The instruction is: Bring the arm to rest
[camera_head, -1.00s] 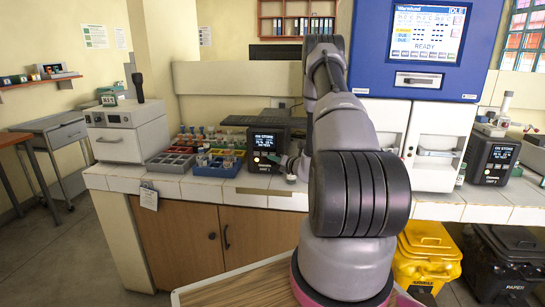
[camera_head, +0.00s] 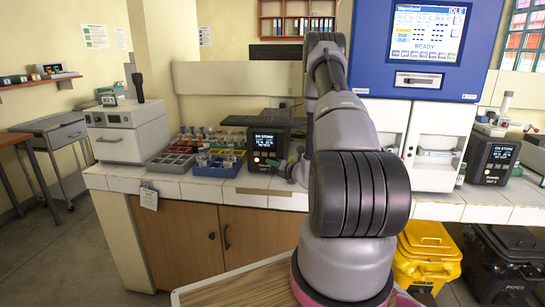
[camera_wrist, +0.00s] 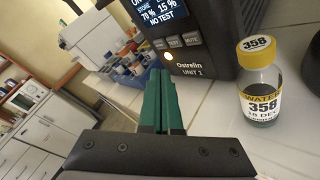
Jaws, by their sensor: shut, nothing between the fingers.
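My gripper (camera_wrist: 162,100) shows in the wrist view with its two green fingers together and nothing between them. It points at the front of a dark device (camera_wrist: 200,40) marked "Ostrelin UNIT 1", a little short of it or close to it; the exact gap is hard to tell.
Colored racks of small bottles (camera_head: 215,161) stand left of the device. A white box instrument (camera_head: 128,135) is farther left. A large blue-and-white incubator (camera_head: 417,50) rises behind my arm. Yellow (camera_head: 427,255) and black (camera_head: 505,265) bins stand below the counter (camera_head: 125,182) at right.

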